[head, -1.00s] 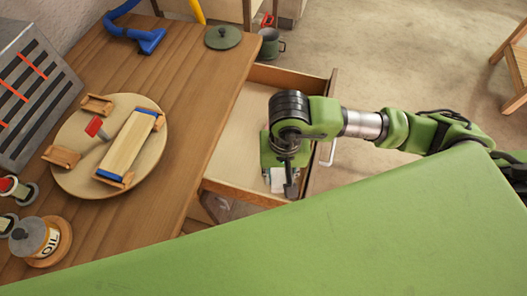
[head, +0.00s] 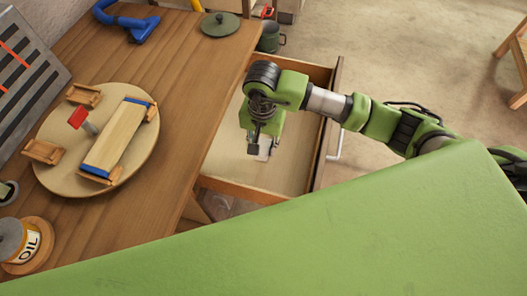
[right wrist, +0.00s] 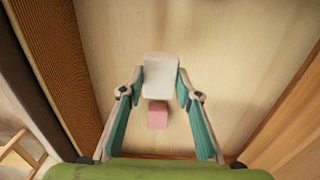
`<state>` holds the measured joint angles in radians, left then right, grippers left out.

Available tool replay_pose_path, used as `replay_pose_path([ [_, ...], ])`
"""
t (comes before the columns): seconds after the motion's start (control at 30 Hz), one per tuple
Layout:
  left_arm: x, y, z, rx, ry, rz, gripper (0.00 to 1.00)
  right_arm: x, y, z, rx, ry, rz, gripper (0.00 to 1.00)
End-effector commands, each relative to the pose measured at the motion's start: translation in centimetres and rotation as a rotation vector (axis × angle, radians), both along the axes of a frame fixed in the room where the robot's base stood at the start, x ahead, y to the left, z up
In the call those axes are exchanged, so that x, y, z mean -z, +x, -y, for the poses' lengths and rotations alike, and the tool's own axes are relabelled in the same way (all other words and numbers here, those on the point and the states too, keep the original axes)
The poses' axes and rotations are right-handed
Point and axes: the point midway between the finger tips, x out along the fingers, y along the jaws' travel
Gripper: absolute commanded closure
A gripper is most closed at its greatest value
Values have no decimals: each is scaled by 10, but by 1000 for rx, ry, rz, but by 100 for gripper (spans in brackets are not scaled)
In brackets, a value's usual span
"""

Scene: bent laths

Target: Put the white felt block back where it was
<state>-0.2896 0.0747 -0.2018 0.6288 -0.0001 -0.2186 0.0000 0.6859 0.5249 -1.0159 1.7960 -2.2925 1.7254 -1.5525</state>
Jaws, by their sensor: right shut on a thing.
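The white felt block (right wrist: 160,76) is between the fingertips of my right gripper (right wrist: 160,88), with a finger touching each side. In the head view my right gripper (head: 262,152) is over the open drawer (head: 290,165), and a small part of the white block (head: 265,147) shows beside it. The gripper is shut on the block. Most of the block is hidden by the gripper in the head view. A pink block (right wrist: 157,116) shows below the white one in the wrist view, apparently on the drawer floor. My left gripper is not in view.
The wooden table (head: 190,60) left of the drawer carries a round board (head: 60,180) with a lath clamped between wooden holders. An oil can (head: 22,245), a slotted rack (head: 25,75) and a green lid (head: 220,25) stand around it. The drawer's right part is bare.

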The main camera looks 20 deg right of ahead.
Motion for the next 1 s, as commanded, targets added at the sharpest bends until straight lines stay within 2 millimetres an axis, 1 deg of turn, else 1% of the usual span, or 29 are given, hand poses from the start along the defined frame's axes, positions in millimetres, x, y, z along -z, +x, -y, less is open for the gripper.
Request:
replay_pose_path([
  [0.03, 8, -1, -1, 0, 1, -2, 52, 9, 4, 1, 2, 1, 0, 89],
  [0.17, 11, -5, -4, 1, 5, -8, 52, 12, 9, 3, 0, 1, 1, 89],
  [0.27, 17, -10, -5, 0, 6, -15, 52, 19, 13, 5, 1, 1, 0, 89],
  [0.3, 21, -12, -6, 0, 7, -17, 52, 24, 16, 7, 1, 1, -1, 89],
  [0.43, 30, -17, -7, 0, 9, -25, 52, 45, 14, 6, 0, 3, -4, 89],
  [0.5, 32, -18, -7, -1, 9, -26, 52, 51, 15, 6, 1, 2, -2, 89],
  [0.73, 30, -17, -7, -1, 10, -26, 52, 50, 16, 7, 0, 0, 0, 89],
  [0.9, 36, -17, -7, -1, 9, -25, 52, 55, 16, 7, -1, -1, 1, 89],
  [0.93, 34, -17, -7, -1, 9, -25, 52, 53, 16, 7, -1, 0, 1, 61],
  [0.97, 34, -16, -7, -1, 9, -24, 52, 53, 16, 7, 0, 1, 1, 53],
  [1.0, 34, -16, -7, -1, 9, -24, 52, 53, 16, 7, 0, 0, 0, 52],
])
